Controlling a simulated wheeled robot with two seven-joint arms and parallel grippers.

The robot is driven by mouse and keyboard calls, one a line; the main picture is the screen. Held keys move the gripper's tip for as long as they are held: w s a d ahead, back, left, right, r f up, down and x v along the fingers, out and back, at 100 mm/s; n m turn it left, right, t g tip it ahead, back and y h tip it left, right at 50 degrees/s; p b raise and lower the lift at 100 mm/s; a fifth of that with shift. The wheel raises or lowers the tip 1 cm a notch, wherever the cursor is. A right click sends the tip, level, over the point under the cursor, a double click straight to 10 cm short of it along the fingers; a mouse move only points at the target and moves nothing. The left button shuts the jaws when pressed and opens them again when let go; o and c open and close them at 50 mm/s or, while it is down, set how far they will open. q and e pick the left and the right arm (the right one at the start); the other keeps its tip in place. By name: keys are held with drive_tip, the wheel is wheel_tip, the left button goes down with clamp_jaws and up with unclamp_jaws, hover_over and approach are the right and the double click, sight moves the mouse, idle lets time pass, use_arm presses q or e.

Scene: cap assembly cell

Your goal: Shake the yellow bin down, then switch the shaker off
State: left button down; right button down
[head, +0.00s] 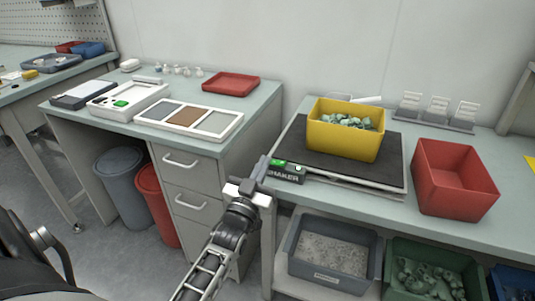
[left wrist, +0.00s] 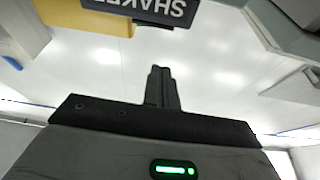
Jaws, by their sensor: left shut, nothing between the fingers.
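The yellow bin (head: 345,143) stands on the dark top of the shaker (head: 390,172), holding a heap of pale green pieces (head: 350,121) near its rim. The shaker's control box (head: 290,174), labelled SHAKER, sits at the front left corner with a green lit patch (head: 279,163) and a small pale one on top. My left gripper (head: 263,165) is shut and empty just left of this box; I cannot tell whether it touches it. In the left wrist view the closed fingers (left wrist: 161,72) point toward the upside-down SHAKER label (left wrist: 157,8), with part of the yellow bin beside it.
A red bin (head: 452,180) stands right of the shaker, seemingly empty. White racks (head: 437,109) stand behind. Below are a grey bin (head: 325,262) and a green bin (head: 425,275) with pieces. A drawer bench (head: 195,180) with trays is at the left.

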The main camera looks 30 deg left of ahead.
use_arm(q)
drive_tip(key=v, duration=0.5)
drive_tip(key=shift+s+d, duration=0.25)
drive_tip(key=shift+s, duration=0.05)
use_arm(e)
drive_tip(key=shift+r, duration=0.1)
drive_tip(key=shift+s+a, duration=0.1)
drive_tip(key=shift+s, duration=0.05)
use_arm(q)
drive_tip(key=s+d+f+m+g+h+p, duration=0.1)
drive_tip(key=s+d+f+m+g+h, duration=0.1)
drive_tip(key=s+d+f+g+h, duration=0.2)
drive_tip(key=s+d+f+m+g+h+p, duration=0.1)
drive_tip(key=s+d+f+g+h, duration=0.3)
drive_tip(key=s+d, duration=0.7)
drive_tip(key=d+f+m+g, duration=0.1)
drive_tip(key=d+g, duration=0.1)
drive_tip(key=d, duration=0.1)
drive_tip(key=shift+d+g+p, duration=0.15)
drive_tip(key=shift+g+p, duration=0.15)
drive_tip(key=shift+g, duration=0.1)
use_arm(e)
drive_tip(key=shift+d+r, duration=0.25)
drive_tip(key=shift+r, duration=0.05)
idle(3.6)
